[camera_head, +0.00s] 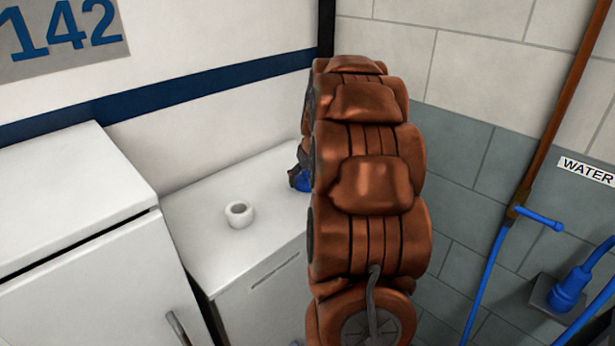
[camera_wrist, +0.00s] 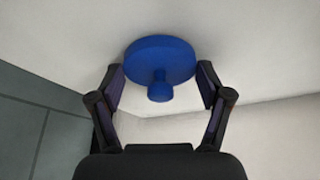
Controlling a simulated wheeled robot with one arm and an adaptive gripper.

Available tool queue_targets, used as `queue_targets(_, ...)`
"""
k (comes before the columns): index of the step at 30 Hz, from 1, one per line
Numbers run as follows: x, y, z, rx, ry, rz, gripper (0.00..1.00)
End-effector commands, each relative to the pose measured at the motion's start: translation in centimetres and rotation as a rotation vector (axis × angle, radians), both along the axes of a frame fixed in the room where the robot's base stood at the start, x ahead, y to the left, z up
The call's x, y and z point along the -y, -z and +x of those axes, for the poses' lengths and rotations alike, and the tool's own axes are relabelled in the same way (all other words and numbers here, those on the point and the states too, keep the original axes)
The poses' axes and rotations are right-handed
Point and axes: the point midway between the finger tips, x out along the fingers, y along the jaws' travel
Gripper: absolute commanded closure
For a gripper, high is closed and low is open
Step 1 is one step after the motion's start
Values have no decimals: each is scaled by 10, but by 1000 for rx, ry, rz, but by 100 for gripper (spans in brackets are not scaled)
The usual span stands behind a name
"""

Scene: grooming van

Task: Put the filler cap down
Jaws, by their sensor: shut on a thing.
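The filler cap (camera_wrist: 160,60) is a blue disc with a small knob. In the wrist view it sits between the two dark fingers of my gripper (camera_wrist: 163,78), which is shut on it at the rim. In the head view a bit of the blue cap (camera_head: 302,182) shows below my gripper, just left of my arm, over the back right part of the white cabinet top (camera_head: 185,215). My arm hides most of the gripper there. I cannot tell whether the cap touches the top. A white open ring, like a filler neck (camera_head: 239,214), stands on the cabinet top, left of the cap.
A taller white cabinet (camera_head: 75,215) with a handle stands at the left. The white wall with a blue stripe (camera_head: 200,85) is behind. A copper pipe, a blue tap (camera_head: 538,217) and hoses are at the right. The cabinet top around the ring is clear.

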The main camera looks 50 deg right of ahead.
Motion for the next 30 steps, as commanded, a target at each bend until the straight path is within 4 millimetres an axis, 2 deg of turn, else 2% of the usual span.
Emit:
queue_targets(3,0,4,0,0,0,0,46)
queue_targets(4,0,3,0,0,0,0,19)
queue_targets(10,0,3,0,0,0,0,0)
queue_targets(19,0,2,0,0,0,0,0)
queue_targets(24,0,-4,-1,1,0,-2,0)
queue_targets(30,-5,-33,-11,6,-1,-4,0)
